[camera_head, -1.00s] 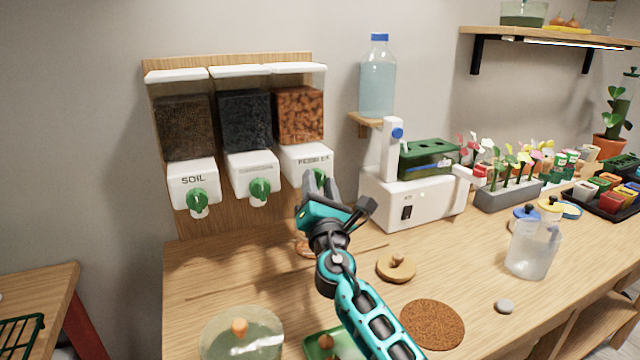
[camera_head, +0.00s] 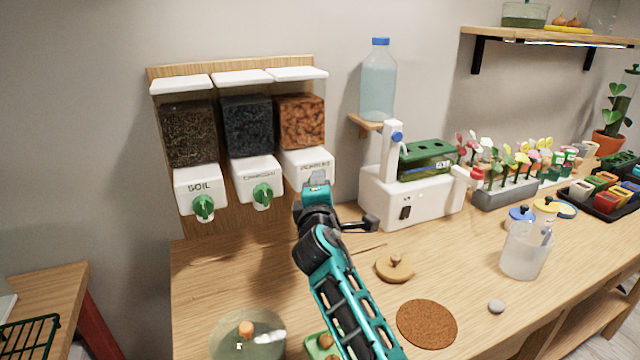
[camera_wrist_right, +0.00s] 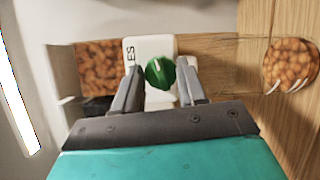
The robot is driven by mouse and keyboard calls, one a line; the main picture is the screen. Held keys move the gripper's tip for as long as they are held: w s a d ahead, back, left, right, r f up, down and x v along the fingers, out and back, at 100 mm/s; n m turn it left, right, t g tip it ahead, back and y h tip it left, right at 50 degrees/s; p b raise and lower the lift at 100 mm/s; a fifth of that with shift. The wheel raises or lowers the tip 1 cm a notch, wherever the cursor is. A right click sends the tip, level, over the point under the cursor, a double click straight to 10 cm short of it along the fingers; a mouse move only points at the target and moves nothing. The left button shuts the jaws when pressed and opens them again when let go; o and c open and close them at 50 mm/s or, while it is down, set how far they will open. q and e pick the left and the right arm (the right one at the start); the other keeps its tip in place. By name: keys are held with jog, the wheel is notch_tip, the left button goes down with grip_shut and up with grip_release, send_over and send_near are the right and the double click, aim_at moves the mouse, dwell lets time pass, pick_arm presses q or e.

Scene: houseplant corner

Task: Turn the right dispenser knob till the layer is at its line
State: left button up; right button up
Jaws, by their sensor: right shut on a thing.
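The right dispenser (camera_head: 305,166), lettered PEBBLES, hangs on a wooden board and holds brown pebbles (camera_head: 301,122). Its green knob (camera_wrist_right: 160,72) shows between the two fingers of my right gripper (camera_wrist_right: 165,84) in the wrist view. The right gripper (camera_head: 317,182) is shut on this knob; in the head view it hides the knob. A round vessel (camera_wrist_right: 291,66) with a layer of brown pebbles shows at the right of the wrist view. I cannot make out a level line on it. My left gripper is not in view.
The soil dispenser (camera_head: 199,190) and the charcoal dispenser (camera_head: 256,180) hang close on the left. A white machine (camera_head: 412,201) and a water bottle (camera_head: 377,82) stand to the right. A cork mat (camera_head: 427,324) and a wooden lid (camera_head: 394,268) lie on the table.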

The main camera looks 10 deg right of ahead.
jog(key=shift+m+g+y, duration=0.3)
jog(key=shift+m+g, duration=0.4)
jog(key=shift+m, duration=0.7)
jog(key=o, duration=1.1)
jog(key=shift+c, duration=0.2)
